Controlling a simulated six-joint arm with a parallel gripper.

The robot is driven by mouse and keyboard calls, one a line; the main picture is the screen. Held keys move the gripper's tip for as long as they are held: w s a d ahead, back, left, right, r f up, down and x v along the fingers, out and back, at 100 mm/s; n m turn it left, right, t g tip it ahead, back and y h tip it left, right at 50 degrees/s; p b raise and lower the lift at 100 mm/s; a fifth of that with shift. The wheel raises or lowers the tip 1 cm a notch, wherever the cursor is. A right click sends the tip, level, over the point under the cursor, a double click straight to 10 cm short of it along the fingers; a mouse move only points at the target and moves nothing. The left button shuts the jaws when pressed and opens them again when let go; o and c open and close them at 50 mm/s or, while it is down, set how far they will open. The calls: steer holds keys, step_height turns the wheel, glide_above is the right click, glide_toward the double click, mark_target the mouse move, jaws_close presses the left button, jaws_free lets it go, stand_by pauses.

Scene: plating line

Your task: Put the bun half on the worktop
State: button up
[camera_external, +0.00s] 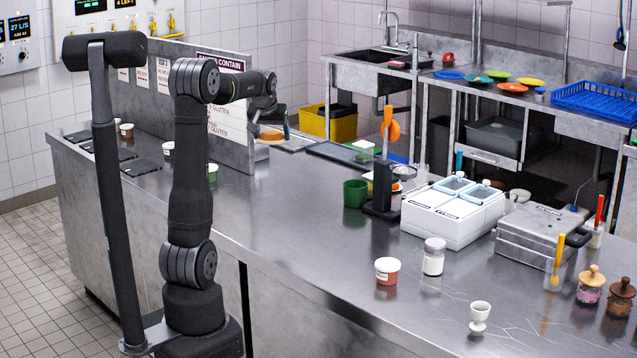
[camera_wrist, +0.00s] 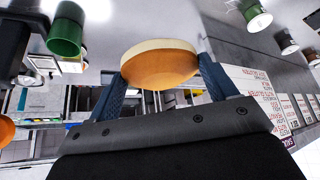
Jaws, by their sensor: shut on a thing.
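The bun half (camera_wrist: 158,68) is round, with a tan domed side and a pale flat face. In the wrist view it sits between the two blue fingers of my gripper (camera_wrist: 163,80), which is shut on it. Its pale face is turned toward the grey worktop (camera_wrist: 195,22), which fills the top of that inverted picture. The metal worktop (camera_external: 300,215) runs below. I cannot judge the gap under the bun half.
An upright sign panel (camera_external: 232,125) stands close beside my gripper. A green cup (camera_external: 355,193), a black stand (camera_external: 381,190) and a white lidded container (camera_external: 452,212) stand farther right. The middle of the worktop in front is clear.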

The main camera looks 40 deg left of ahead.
steer(key=s+a+n, duration=0.1)
steer(key=s+a, duration=0.3)
glide_above(227, 199)
steer(key=s+d, duration=0.1)
steer(key=f, duration=1.8)
steer(key=shift+s+d+f, duration=0.1)
steer(key=shift+s+d, duration=0.1)
steer(key=shift+f, duration=2)
steer(key=shift+f, duration=0.1)
steer(key=o, duration=1)
steer(key=shift+c, duration=0.2)
